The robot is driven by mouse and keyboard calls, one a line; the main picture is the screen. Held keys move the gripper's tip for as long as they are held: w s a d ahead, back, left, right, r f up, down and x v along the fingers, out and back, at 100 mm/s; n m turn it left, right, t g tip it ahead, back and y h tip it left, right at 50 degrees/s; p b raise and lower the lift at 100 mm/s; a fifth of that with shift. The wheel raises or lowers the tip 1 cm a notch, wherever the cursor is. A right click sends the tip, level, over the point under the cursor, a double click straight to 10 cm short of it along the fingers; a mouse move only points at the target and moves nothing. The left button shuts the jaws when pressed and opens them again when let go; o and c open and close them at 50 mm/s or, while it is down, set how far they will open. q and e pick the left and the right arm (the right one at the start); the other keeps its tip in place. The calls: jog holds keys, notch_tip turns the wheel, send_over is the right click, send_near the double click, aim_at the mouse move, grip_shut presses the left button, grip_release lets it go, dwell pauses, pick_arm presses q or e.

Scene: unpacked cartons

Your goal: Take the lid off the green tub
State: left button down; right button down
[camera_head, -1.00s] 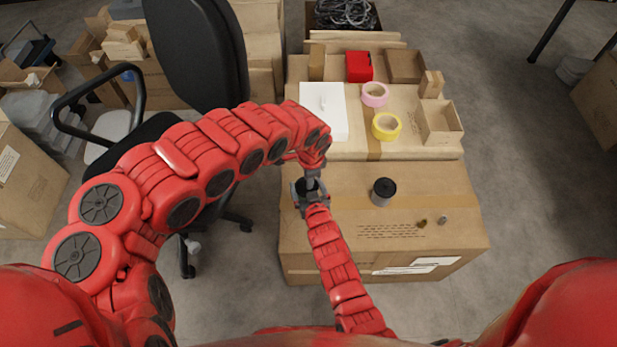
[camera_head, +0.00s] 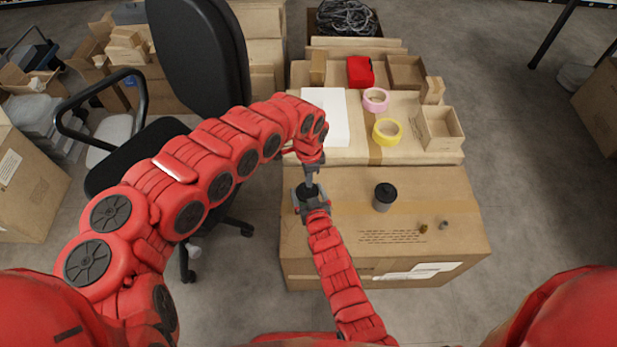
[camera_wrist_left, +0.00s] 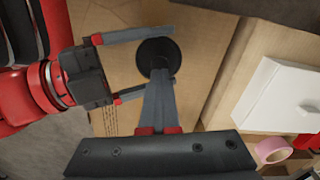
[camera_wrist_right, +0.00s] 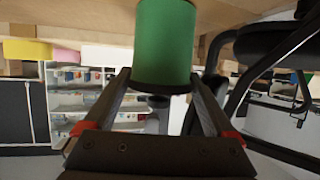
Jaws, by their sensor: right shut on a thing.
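The green tub (camera_wrist_right: 165,45) stands on the near carton, between the fingers of my right gripper (camera_wrist_right: 160,85), which is shut on it. The right wrist view is upside down, so the black lid (camera_wrist_right: 165,96) shows below the green wall. The round lid is seen from above in the left wrist view (camera_wrist_left: 158,52). My left gripper (camera_wrist_left: 158,75) is over the lid, its fingers pointing down and close together. I cannot tell whether its tips touch the lid.
Behind are a white box (camera_head: 325,118), tape rolls (camera_head: 388,131) and an open box (camera_head: 440,128). An office chair (camera_head: 195,50) is at the left.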

pick_arm(q)
jog(key=c, duration=1.5)
grip_release()
jog(key=shift+f, duration=0.1)
jog(key=shift+c, duration=0.2)
pick_arm(e)
jog(key=shift+f, duration=0.2)
pick_arm(q)
jog(key=o, duration=0.5)
jog(key=shift+c, duration=0.2)
pick_arm(e)
jog(key=shift+w+r, duration=0.1)
jog(key=shift+r, duration=0.05)
pick_arm(q)
notch_tip(320, 180, up, 12)
pick_arm(e)
grip_release()
